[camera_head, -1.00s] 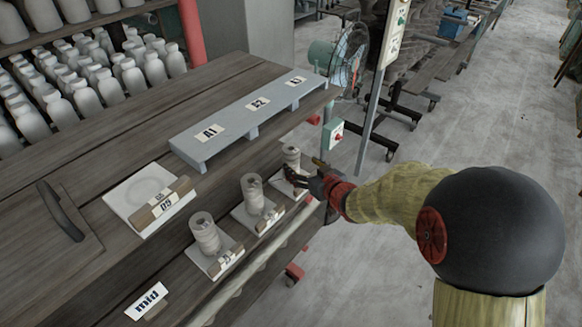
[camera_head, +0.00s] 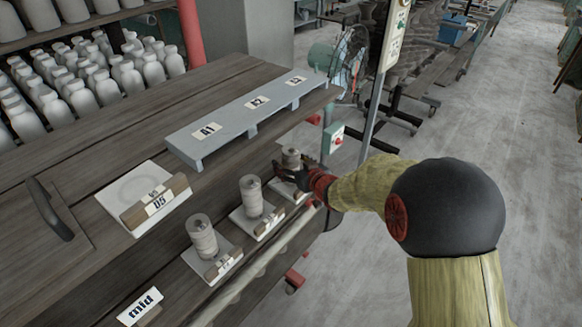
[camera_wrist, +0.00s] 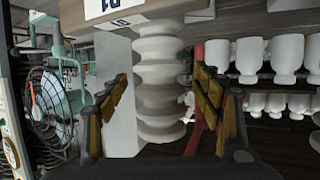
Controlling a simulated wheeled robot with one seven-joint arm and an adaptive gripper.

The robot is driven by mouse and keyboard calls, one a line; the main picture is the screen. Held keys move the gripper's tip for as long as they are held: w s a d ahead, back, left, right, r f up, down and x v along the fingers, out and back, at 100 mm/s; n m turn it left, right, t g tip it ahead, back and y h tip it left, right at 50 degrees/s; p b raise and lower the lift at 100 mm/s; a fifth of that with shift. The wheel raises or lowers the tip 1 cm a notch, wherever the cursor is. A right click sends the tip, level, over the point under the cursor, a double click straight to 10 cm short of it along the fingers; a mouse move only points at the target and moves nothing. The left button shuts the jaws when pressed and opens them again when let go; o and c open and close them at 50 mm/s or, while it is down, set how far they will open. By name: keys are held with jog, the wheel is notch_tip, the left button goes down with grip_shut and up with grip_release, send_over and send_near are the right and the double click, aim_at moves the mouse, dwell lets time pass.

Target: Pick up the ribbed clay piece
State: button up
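The ribbed clay piece (camera_wrist: 160,85), pale with stacked rounded rings, stands between my fingers in the wrist view. In the head view it is the farthest (camera_head: 291,159) of three clay pieces along the table's front edge, its lower part hidden by my gripper. My gripper (camera_head: 290,172) is open around it. In the wrist view my gripper (camera_wrist: 161,75) has one finger on each side of the piece. A gap shows on the left; the right finger is also apart from it.
Two other clay pieces, a middle one (camera_head: 251,196) and a nearer one (camera_head: 202,236), stand on square plates to the left. A grey raised shelf (camera_head: 225,132) with labels lies behind them. A plate (camera_head: 119,196) with a labelled block is bare on top. A fan (camera_head: 349,58) stands beyond.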

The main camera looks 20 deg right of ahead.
jog(key=shift+c, duration=1.3)
grip_shut()
jog(key=shift+r, duration=0.1)
